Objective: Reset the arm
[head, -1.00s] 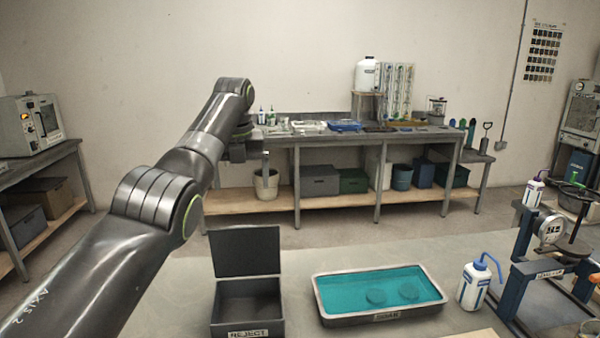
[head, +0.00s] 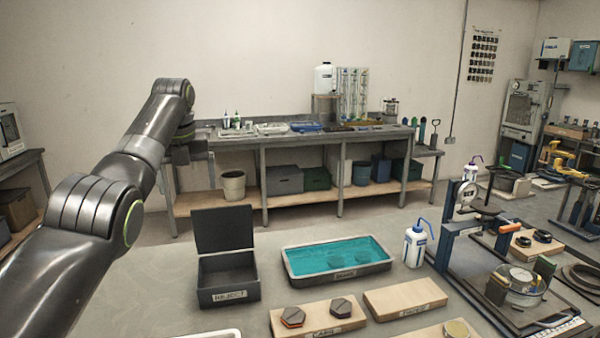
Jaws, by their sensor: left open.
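My left arm comes in from the left and reaches up and forward. Its gripper (head: 191,160) hangs at the far end, above the floor side of the table and in front of the back bench. It is open, with nothing seen between its fingers. My right gripper is not in view. On the table below stand an open black REJECT box (head: 228,277), a tray of teal liquid (head: 338,272) and a white wash bottle (head: 416,245), all apart from my arm.
A wooden board (head: 320,322) with two dark hexagonal pieces lies in front of the tray, beside an empty board (head: 405,296). A blue lever frame with a gauge (head: 468,193) stands at right. The back bench (head: 290,138) carries bottles and trays.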

